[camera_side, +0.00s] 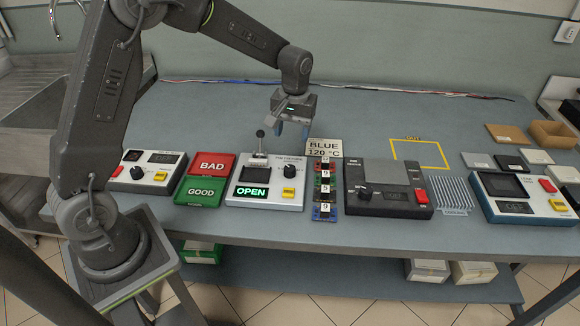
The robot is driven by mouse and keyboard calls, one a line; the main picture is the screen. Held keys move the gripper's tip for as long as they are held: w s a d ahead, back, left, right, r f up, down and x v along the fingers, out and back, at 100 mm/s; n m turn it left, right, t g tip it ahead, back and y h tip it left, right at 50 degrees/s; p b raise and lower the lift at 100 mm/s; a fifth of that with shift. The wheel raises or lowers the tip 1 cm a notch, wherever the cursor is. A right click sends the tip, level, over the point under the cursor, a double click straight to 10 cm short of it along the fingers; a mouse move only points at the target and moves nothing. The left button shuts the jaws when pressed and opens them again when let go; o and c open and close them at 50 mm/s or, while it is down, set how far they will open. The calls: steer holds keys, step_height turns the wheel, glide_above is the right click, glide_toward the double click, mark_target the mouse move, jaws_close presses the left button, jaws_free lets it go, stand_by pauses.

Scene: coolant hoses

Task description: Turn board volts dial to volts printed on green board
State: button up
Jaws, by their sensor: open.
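A narrow column of coloured pieces (325,188) stands mid-table, each with a small white number label. One piece looks green (324,197), and the label by it seems to read 5, but it is small. Black dials show on the dark grey unit (366,190), the white OPEN unit (291,170) and the left white unit (137,172). Their captions are too small to read, so I cannot tell which is the board volts dial. My gripper (291,131) is open and empty, pointing down above the table behind the OPEN unit, apart from every dial.
An upright lever (260,143) stands on the OPEN unit. Red BAD (211,165) and green GOOD (201,192) trays lie left. A blue-edged unit (520,198) stands right. The table behind, around the yellow outline (418,142), is clear.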

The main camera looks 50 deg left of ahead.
mark_target(290, 168)
steer(key=f, duration=1.2)
steer(key=shift+s+a, duration=0.2)
steer(key=shift+a, duration=0.05)
steer(key=shift+c, duration=0.2)
steer(key=c, duration=0.9)
steer(key=shift+m, duration=0.4)
steer(key=m, duration=0.4)
steer(key=shift+m+t, duration=0.3)
steer(key=shift+m, duration=2.2)
